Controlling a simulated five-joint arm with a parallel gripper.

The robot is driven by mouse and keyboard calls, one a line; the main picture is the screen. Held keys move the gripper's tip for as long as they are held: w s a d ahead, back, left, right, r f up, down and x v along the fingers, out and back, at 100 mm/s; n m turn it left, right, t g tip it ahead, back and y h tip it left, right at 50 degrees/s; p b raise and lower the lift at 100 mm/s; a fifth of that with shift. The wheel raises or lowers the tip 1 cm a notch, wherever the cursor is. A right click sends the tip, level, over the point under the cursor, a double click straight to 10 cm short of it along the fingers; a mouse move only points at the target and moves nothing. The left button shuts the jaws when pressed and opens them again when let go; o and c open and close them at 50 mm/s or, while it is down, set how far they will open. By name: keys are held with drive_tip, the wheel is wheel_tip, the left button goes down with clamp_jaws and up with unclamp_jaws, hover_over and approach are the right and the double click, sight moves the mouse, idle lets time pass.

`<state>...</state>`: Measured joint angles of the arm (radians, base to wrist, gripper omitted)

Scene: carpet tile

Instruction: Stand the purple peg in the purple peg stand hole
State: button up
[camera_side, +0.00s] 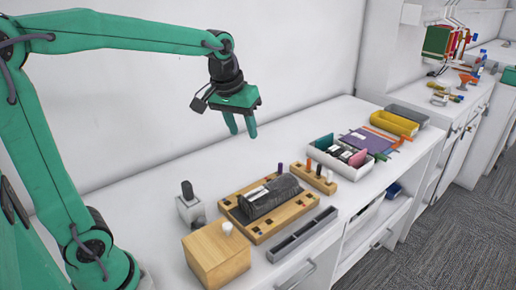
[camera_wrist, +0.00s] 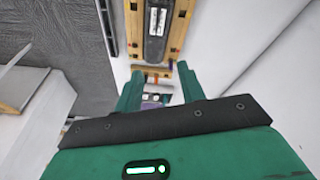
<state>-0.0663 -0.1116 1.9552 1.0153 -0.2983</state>
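A small dark purple peg (camera_side: 280,168) stands upright at the back of the wooden board in the side view. A narrow wooden peg stand (camera_side: 314,183) is just right of it, with several upright pegs, one orange; I cannot make out a purple-marked hole. My gripper (camera_side: 241,133) hangs above and left of the board, fingers pointing down, apart and empty. In the wrist view, my gripper (camera_wrist: 160,88) has its two green fingers spread, with nothing held between them.
A dark pouch (camera_side: 268,197) lies on the wooden board (camera_side: 262,236). A wooden box (camera_side: 215,258), a grey channel tray (camera_side: 301,238) and a white holder (camera_side: 189,211) surround it. A white bin (camera_side: 342,166) and yellow tray (camera_side: 394,123) are farther right. The back left counter is clear.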

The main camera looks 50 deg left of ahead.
drive_tip(key=w+a+f+n+g, duration=0.25)
drive_tip(key=w+f, duration=0.35)
drive_tip(key=w, duration=0.5)
drive_tip(key=n, duration=0.3)
hover_over(281, 163)
drive_tip(key=shift+g, duration=0.35)
drive_tip(key=f, duration=1)
drive_tip(key=shift+s+a, duration=0.15)
drive_tip(key=shift+s, duration=0.2)
drive_tip(key=shift+w+f, duration=0.1)
drive_tip(key=shift+f, duration=0.1)
drive_tip(key=shift+w+f, duration=0.15)
drive_tip(key=shift+f, duration=3.7)
clamp_jaws()
